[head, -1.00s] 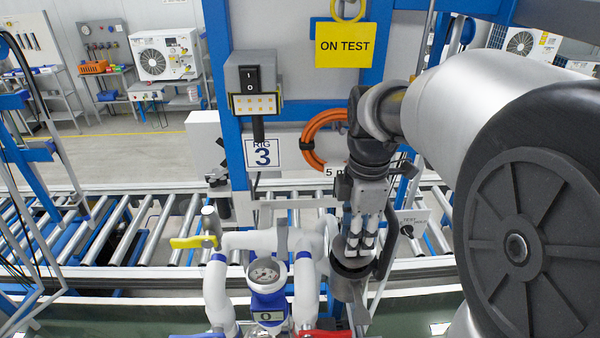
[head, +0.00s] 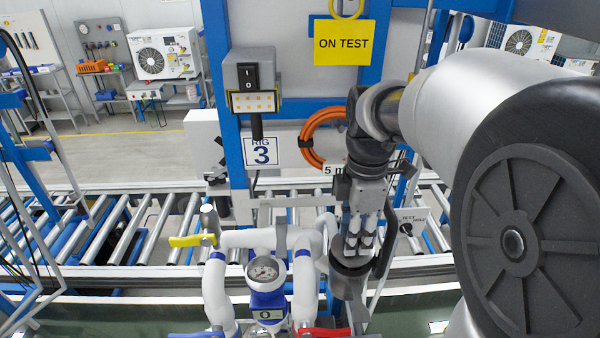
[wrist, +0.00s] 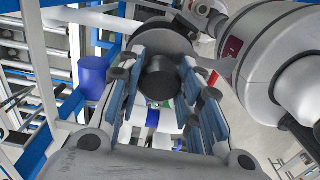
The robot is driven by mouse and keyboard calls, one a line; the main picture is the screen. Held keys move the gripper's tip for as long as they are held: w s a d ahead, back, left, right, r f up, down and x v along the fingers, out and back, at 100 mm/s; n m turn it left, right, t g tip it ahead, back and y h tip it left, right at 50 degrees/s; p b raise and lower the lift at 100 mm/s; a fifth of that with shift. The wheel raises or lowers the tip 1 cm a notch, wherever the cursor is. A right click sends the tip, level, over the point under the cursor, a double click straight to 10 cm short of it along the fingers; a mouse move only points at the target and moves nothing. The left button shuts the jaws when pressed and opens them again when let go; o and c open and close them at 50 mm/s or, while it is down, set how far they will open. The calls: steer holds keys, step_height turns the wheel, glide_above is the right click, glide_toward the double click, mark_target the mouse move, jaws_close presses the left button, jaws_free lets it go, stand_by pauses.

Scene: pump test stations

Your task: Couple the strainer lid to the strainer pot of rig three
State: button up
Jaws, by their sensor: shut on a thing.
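My gripper (head: 356,248) points down at the right side of rig three's white pipework. It is shut on the dark knob (wrist: 160,80) of the strainer lid, which sits between the fingers in the wrist view. The lid's grey disc (wrist: 150,38) shows beyond the fingers there. In the head view the dark strainer pot (head: 347,286) stands directly below the fingers, with the lid at its top. I cannot tell whether the lid is seated or turned on the pot.
A pressure gauge (head: 264,271) and white pipes (head: 305,290) stand close left of my gripper. A yellow valve handle (head: 192,240) is farther left, and a red handle (head: 325,332) lies low in front. A roller conveyor (head: 150,225) runs behind.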

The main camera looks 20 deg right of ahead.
steer(key=shift+f+b, duration=0.8)
steer(key=shift+f, duration=0.35)
stand_by(0.8)
stand_by(0.4)
steer(key=o, duration=1)
steer(key=shift+c, duration=0.2)
